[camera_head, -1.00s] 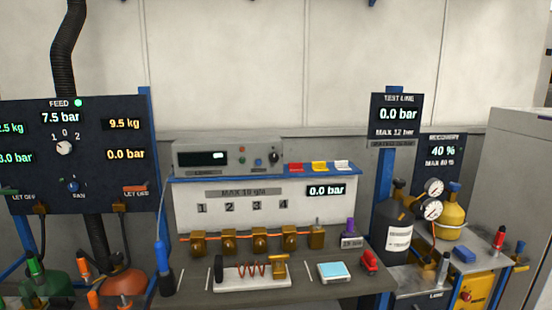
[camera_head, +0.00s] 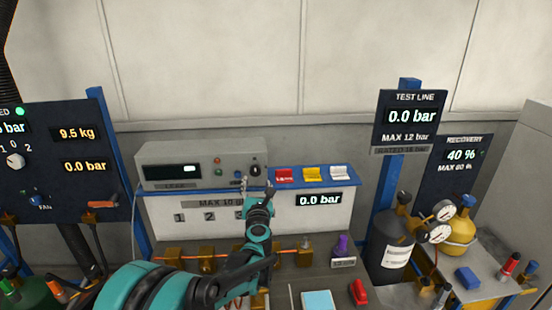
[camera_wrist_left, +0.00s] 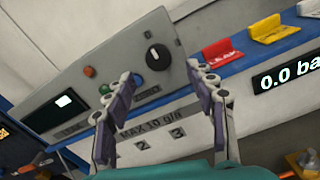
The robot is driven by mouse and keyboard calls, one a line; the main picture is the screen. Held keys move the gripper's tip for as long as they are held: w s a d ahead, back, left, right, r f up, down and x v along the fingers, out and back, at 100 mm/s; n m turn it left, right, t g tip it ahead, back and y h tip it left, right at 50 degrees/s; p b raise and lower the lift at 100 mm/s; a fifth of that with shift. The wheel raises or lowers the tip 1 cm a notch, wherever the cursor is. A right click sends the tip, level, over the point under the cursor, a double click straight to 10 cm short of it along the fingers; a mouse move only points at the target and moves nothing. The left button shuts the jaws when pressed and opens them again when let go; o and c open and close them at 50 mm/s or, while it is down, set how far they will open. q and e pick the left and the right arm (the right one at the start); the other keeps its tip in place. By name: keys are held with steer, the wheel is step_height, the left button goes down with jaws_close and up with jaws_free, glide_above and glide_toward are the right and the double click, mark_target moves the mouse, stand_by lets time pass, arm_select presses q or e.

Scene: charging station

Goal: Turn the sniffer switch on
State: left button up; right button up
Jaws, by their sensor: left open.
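A grey leak-detector box (camera_head: 200,165) with a dark display stands on the blue shelf. Small labels there are too blurred to read. My left gripper (camera_head: 257,186) is open and empty, just in front of the box's right end. In the left wrist view its fingers (camera_wrist_left: 161,75) point at the panel, apart from the knob. My right gripper is out of view.
Red (camera_head: 284,175), yellow (camera_head: 312,174) and white (camera_head: 340,173) tags stand on the shelf right of the box. Brass valves line the bench below. A purple item (camera_head: 341,246) and a red one (camera_head: 359,291) are at the right. A grey cylinder (camera_head: 390,245) stands beyond them.

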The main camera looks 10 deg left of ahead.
mark_target(255, 173)
arm_select(q)
steer(key=x, duration=0.6)
steer(key=shift+w+a+f+b, duration=0.15)
steer(key=shift+w+a+b, duration=0.05)
steer(key=shift+w+b, duration=0.15)
steer(key=shift+w+a, duration=0.1)
steer(key=shift+w, duration=0.25)
steer(key=c, duration=1.2)
